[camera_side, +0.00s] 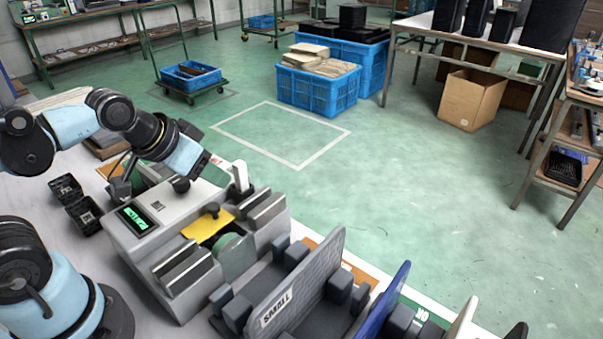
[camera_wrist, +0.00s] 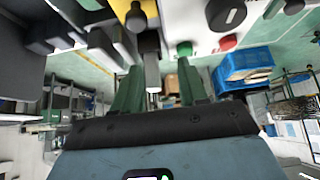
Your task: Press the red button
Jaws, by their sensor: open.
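The red button (camera_wrist: 228,43) shows in the wrist view on the pale machine panel, to the right of my gripper's fingers. I cannot make it out in the side view, where my arm covers that part of the machine. My gripper (camera_wrist: 158,72) is open, with two green fingers apart and no object held. In the side view my gripper (camera_side: 214,173) is over the far edge of the grey machine (camera_side: 150,255), near its upright white lever (camera_side: 240,177). The fingers look apart from the button.
A green button (camera_wrist: 185,48) and a black knob (camera_wrist: 228,15) are near the red one. A yellow plate (camera_side: 207,223) lies on the machine. Grey upright panels (camera_side: 300,285) stand at the front. Blue crates (camera_side: 318,88) stand on the floor beyond.

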